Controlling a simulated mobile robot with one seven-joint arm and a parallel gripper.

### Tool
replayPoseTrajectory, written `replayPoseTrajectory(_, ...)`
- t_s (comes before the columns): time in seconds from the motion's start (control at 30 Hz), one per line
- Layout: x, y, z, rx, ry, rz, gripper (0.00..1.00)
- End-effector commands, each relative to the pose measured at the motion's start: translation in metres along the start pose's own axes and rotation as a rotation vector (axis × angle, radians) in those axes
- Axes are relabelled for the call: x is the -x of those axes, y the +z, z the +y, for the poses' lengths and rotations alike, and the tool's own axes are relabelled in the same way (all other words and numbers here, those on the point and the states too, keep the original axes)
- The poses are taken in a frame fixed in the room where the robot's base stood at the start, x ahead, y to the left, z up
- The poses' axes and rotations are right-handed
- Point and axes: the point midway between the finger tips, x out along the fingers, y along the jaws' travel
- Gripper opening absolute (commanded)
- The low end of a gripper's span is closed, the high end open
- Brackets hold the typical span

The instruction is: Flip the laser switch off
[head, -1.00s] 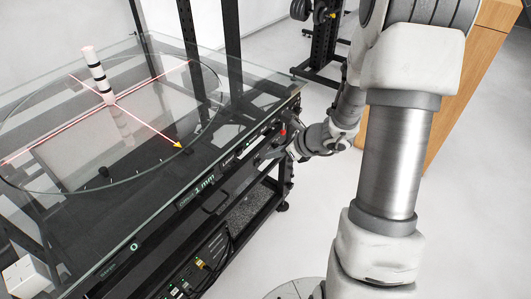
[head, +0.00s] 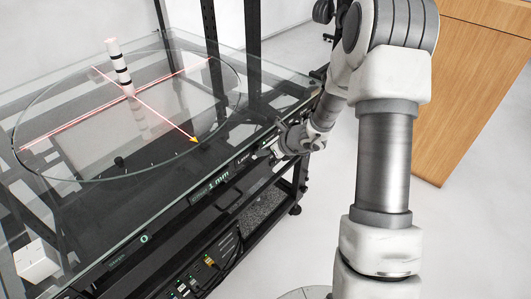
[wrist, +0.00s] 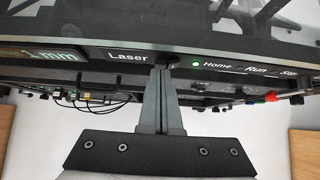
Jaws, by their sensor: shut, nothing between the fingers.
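The black front panel carries a white "Laser" label (wrist: 127,57). A small dark switch (wrist: 170,59) sits just right of it, partly hidden behind my fingertips; its position cannot be told. My gripper (wrist: 162,73) is shut and empty, its fingertips at or just in front of the switch; contact is unclear. In the head view my gripper (head: 265,154) is at the panel's right part, beside the Laser label (head: 243,159). Red laser lines (head: 165,113) cross on the round glass turntable (head: 60,180), so the laser is lit.
Right of the switch are a green-lit Home button (wrist: 196,64), a Run label (wrist: 256,70) and a red knob (wrist: 271,97). A striped post (head: 118,62) stands on the turntable. A white box (head: 36,261) is at lower left. Cables (wrist: 95,100) hang below the panel.

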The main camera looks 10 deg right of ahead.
Motion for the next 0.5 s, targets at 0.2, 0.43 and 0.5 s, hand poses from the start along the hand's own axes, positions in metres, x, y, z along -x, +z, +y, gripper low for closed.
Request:
replayPoseTrajectory(0.2,-0.0024,-0.0006,0.0005,-0.007,-0.009,0.0,0.0)
replayPoseTrajectory(0.43,-0.0037,0.0037,0.0013,-0.047,-0.05,0.002,0.0)
replayPoseTrajectory(0.5,-0.0038,0.0038,0.0014,-0.046,-0.049,0.002,0.0)
